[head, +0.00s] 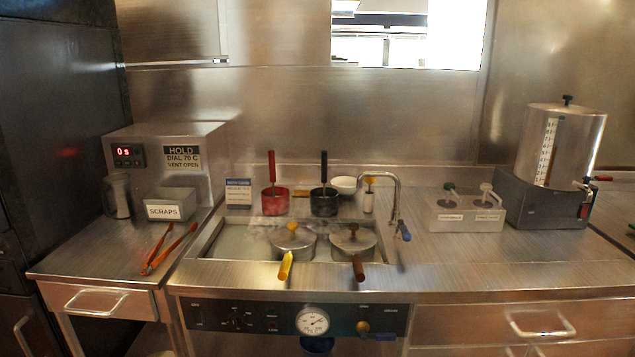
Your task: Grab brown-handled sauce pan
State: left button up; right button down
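The brown-handled sauce pan (353,241) sits in the sunken steaming well in the middle of the counter, on the right side of that well. It has a lid with a small brown knob, and its brown handle (358,268) points toward me over the front edge. A similar lidded pan with a yellow handle (286,266) stands just to its left, a small gap apart. Neither of my grippers shows in the head view.
A faucet (395,205) with a blue lever rises right of the well. Red (274,199) and black (324,201) pots with upright handles stand behind it, near a white bowl (344,185). Orange tongs (168,248) lie left. The counter front right (500,259) is clear.

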aim_at(339, 255)
jog(key=i+j+z, duration=0.2)
jog(key=i, duration=0.25)
jog(key=i+j+z, duration=0.2)
jog(key=i, duration=0.2)
jog(key=i+j+z, duration=0.15)
jog(key=i+j, duration=0.15)
jog(key=i, duration=0.1)
